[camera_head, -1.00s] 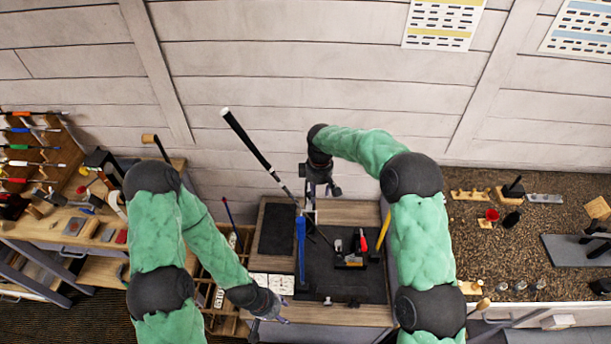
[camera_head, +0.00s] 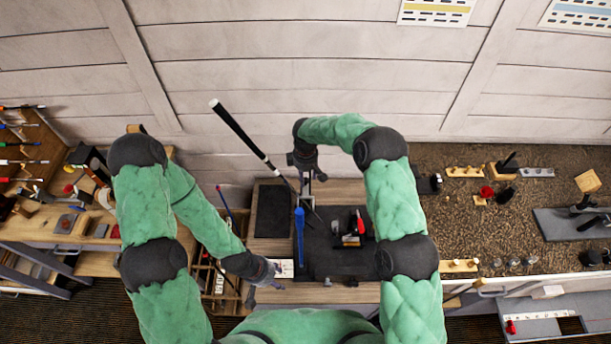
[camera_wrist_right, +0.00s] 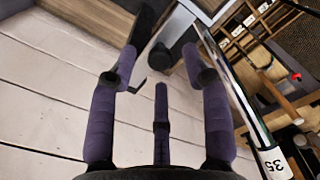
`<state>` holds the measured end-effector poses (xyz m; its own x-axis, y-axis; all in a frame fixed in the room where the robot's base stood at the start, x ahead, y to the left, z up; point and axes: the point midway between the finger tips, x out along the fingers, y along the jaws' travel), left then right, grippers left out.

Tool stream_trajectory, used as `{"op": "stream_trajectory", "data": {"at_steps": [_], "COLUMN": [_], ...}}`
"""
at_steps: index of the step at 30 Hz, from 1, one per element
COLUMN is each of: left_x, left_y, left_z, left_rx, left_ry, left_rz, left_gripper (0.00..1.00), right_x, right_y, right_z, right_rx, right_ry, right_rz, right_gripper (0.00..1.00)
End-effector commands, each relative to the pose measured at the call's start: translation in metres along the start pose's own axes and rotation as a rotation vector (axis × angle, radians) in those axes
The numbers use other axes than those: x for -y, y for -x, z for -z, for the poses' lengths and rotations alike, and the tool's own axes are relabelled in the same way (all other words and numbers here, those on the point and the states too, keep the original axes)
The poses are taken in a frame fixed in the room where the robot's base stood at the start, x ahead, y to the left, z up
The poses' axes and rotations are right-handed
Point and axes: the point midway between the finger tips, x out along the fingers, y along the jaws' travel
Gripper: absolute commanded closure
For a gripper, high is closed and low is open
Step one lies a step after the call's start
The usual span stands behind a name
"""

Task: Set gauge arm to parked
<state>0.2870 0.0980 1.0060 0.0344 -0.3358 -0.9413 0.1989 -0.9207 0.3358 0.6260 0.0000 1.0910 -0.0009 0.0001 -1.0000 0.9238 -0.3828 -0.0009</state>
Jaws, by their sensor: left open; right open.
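My right gripper (camera_head: 308,172) is at the back edge of the workbench, by a slim metal upright. In the right wrist view its dark purple fingers (camera_wrist_right: 160,85) are spread. A pale metal bar (camera_wrist_right: 190,12) and a black rounded piece (camera_wrist_right: 160,57) show beyond the fingertips; I cannot tell whether they touch. I cannot tell for certain which part is the gauge arm. My left gripper (camera_head: 275,278) is open and empty-looking at the bench's front left.
A black-gripped club (camera_head: 240,135) leans across the bench's back left. A blue upright tool (camera_head: 299,235) stands on the black mat (camera_head: 322,230), left of red and black tools (camera_head: 352,232). A drawer rack (camera_head: 215,280) and a speckled counter (camera_head: 470,215) flank the bench.

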Motion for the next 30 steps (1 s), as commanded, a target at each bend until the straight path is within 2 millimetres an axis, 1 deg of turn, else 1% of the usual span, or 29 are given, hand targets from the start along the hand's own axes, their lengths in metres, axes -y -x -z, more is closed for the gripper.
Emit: {"op": "stream_trajectory", "data": {"at_steps": [3,6,14,15,17,18,19,20,26,30], "left_x": [-0.001,-0.001,-0.001,-0.001,-0.001,-0.001,-0.001,-0.001,-0.001,0.000], "left_y": [0.003,0.003,0.003,0.003,0.003,0.003,0.003,0.003,0.003,0.001], "left_z": [0.000,0.000,0.000,0.000,0.000,0.000,0.000,0.000,0.000,0.000], "left_rx": [0.000,0.000,0.000,0.000,0.000,0.000,0.000,0.000,0.000,0.000], "left_ry": [0.000,0.000,0.000,0.000,0.000,0.000,0.000,0.000,0.000,0.000], "left_rz": [0.000,0.000,0.000,0.000,0.000,0.000,0.000,0.000,0.000,0.000], "left_gripper": [0.51,0.51,0.51,0.51,0.51,0.51,0.51,0.51,0.51,0.51], "right_x": [0.000,0.000,0.000,0.000,0.000,0.000,0.000,0.000,0.000,-0.002], "right_y": [-0.010,-0.014,-0.015,-0.015,-0.015,-0.015,-0.015,-0.015,-0.015,-0.016], "right_z": [0.000,0.000,0.000,0.000,0.000,0.000,0.000,0.000,0.000,-0.004], "right_rx": [0.000,0.000,-0.001,-0.001,-0.001,-0.001,-0.001,-0.001,-0.001,-0.001], "right_ry": [0.000,0.000,0.000,0.000,0.000,0.000,0.000,0.000,0.001,0.011], "right_rz": [0.000,-0.001,-0.001,-0.001,-0.001,-0.001,-0.001,-0.001,-0.001,-0.001], "right_gripper": [0.52,0.52,0.52,0.57,0.74,0.85,0.94,1.00,1.00,1.00]}}
